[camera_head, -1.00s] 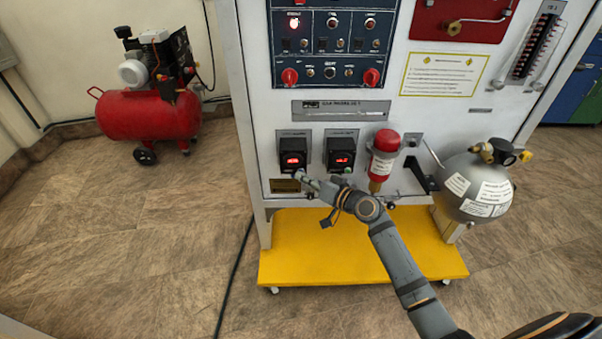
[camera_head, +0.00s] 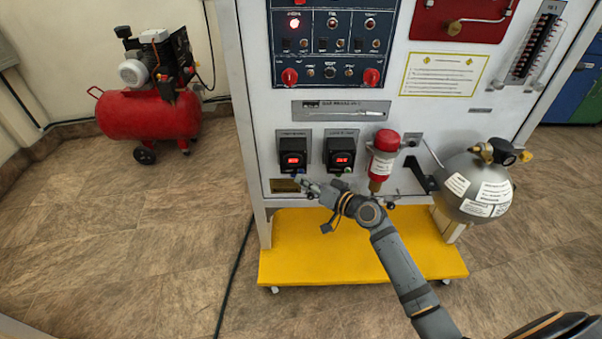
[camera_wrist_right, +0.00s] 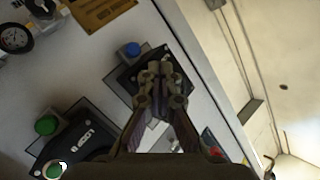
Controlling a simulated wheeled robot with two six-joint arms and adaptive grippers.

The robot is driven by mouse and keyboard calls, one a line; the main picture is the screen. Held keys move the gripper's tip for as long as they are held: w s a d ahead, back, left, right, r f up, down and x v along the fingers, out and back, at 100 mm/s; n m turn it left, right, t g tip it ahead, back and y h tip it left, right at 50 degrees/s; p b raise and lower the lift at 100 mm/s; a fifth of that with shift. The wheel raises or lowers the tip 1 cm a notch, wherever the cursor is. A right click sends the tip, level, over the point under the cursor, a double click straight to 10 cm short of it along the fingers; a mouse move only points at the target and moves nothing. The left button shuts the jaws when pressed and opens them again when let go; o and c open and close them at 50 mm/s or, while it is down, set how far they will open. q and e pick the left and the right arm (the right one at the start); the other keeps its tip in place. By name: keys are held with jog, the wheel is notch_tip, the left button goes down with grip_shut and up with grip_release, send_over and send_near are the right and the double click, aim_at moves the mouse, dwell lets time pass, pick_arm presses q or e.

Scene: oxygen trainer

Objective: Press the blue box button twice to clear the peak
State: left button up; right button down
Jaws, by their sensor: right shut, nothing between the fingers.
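The left black display box (camera_head: 292,155) sits low on the white panel with a lit red readout. It also shows in the right wrist view (camera_wrist_right: 122,80), with its blue button (camera_wrist_right: 131,49) at one end, fully uncovered. My right gripper (camera_wrist_right: 163,72) is shut and empty. Its fingertips lie over the black box in the wrist view, to the right of and below the button, and do not cover it. In the head view the right gripper (camera_head: 301,181) is just below the left box; the exact gap is unclear. My left gripper is not in view.
A second display box (camera_head: 341,153) stands to the right; its green button (camera_wrist_right: 46,125) shows in the wrist view. A red-capped cylinder (camera_head: 383,160) and grey gas bottle (camera_head: 474,187) are further right. A yellow base (camera_head: 350,250) juts out below. Floor at left is clear before the red compressor (camera_head: 148,112).

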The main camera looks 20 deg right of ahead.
jog(key=shift+w+d+b, duration=0.1)
jog(key=shift+w+b, duration=0.2)
jog(key=shift+w, duration=0.15)
jog(key=shift+w+d, duration=0.1)
jog(key=shift+w, duration=0.25)
dwell(0.6)
jog(key=shift+s, duration=0.1)
jog(key=shift+s+a, duration=0.2)
jog(key=shift+s, duration=0.5)
jog(key=s, duration=0.2)
jog(key=s+a+p, duration=0.1)
jog(key=s, duration=0.1)
jog(key=shift+s+a, duration=0.2)
jog(key=shift+s, duration=0.2)
dwell(0.3)
